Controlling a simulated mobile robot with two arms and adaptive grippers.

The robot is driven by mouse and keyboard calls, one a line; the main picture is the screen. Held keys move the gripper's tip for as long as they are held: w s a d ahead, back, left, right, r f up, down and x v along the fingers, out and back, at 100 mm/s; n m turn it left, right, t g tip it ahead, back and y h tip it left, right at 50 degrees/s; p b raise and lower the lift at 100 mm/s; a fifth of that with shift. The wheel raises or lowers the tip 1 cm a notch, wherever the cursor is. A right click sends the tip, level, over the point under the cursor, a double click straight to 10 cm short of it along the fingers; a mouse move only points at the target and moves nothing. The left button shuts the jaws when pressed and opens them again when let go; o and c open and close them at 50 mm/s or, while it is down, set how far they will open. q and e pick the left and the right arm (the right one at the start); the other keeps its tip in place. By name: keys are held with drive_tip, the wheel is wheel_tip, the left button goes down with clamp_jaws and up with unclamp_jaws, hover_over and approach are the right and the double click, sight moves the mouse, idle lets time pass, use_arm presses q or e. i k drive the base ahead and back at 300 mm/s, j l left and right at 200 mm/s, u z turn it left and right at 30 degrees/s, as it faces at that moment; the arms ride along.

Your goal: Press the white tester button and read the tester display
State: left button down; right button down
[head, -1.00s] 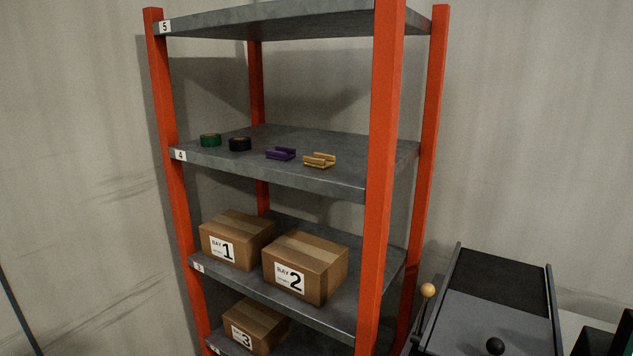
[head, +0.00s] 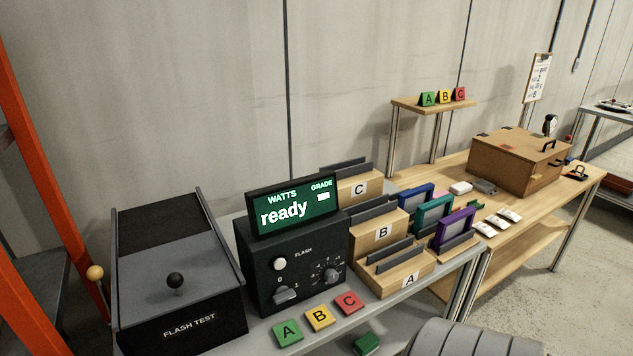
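The tester (head: 258,280) is a dark box on a grey bench in the head view. Its white button (head: 279,264) is on the front panel, left of the word FLASH. The tester display (head: 293,206) on top is lit green and reads "WATTS ready", with a small white block under GRADE. Below the button are a lever switch (head: 285,293) and a rotary dial (head: 331,275).
A flash test box (head: 180,320) with a black knob stands left of the tester. Wooden racks A, B and C (head: 395,281) stand to the right, with coloured frames beside them. Letter tiles (head: 319,318) lie in front. An orange shelf post (head: 40,150) is at far left.

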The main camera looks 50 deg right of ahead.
sight(280, 263)
drive_tip(key=z, duration=1.5)
